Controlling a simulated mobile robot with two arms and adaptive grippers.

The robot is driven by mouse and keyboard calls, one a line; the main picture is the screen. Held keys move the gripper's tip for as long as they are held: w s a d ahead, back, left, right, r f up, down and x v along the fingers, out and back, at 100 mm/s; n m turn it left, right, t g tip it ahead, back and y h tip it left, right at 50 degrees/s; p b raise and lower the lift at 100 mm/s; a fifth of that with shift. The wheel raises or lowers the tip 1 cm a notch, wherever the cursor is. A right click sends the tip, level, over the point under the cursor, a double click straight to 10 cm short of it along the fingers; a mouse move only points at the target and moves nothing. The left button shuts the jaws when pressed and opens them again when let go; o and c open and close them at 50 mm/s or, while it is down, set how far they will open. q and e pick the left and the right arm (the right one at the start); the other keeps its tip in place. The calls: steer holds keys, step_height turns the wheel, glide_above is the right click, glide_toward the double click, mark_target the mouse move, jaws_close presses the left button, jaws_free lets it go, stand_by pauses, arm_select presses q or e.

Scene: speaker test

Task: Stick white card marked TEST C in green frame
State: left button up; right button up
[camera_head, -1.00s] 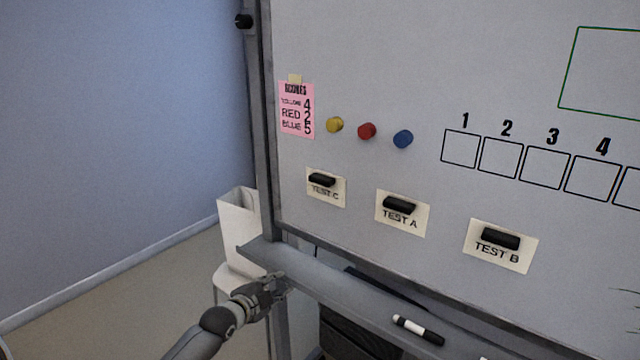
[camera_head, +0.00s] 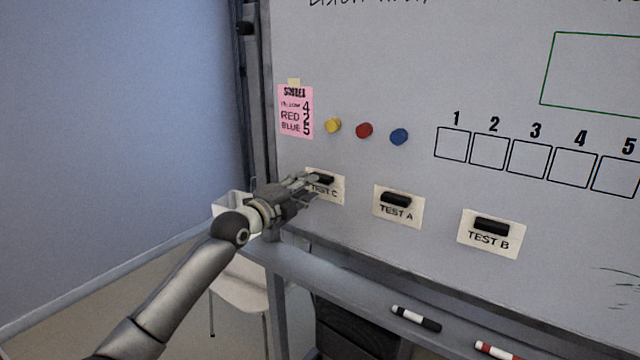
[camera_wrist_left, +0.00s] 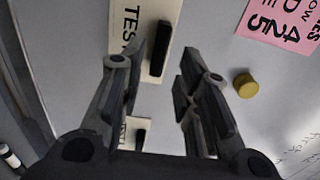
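The white card marked TEST C (camera_head: 336,187) is on the whiteboard at the lower left, with a black handle (camera_wrist_left: 160,48) on it. My left gripper (camera_head: 308,190) is at this card and hides part of it in the head view. In the left wrist view the gripper (camera_wrist_left: 162,68) is open, and the handle stands just beyond and between its fingertips. The fingers have not closed on it. The green frame (camera_head: 548,68) is drawn at the upper right of the board, cut by the picture edge. It looks empty where visible. My right gripper is not in view.
Cards TEST A (camera_head: 410,217) and TEST B (camera_head: 508,246) are to the right. Yellow (camera_head: 333,125), red (camera_head: 364,130) and blue (camera_head: 399,136) magnets and a pink note (camera_head: 296,112) are above. Markers (camera_head: 416,319) lie on the tray below.

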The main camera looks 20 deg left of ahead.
mark_target(330, 187)
arm_select(q)
steer(key=b+x, duration=0.2)
steer(key=x, duration=0.2)
steer(key=shift+w+b, duration=0.2)
steer(key=shift+b, duration=0.2)
steer(key=shift+c, duration=0.3)
jaws_close()
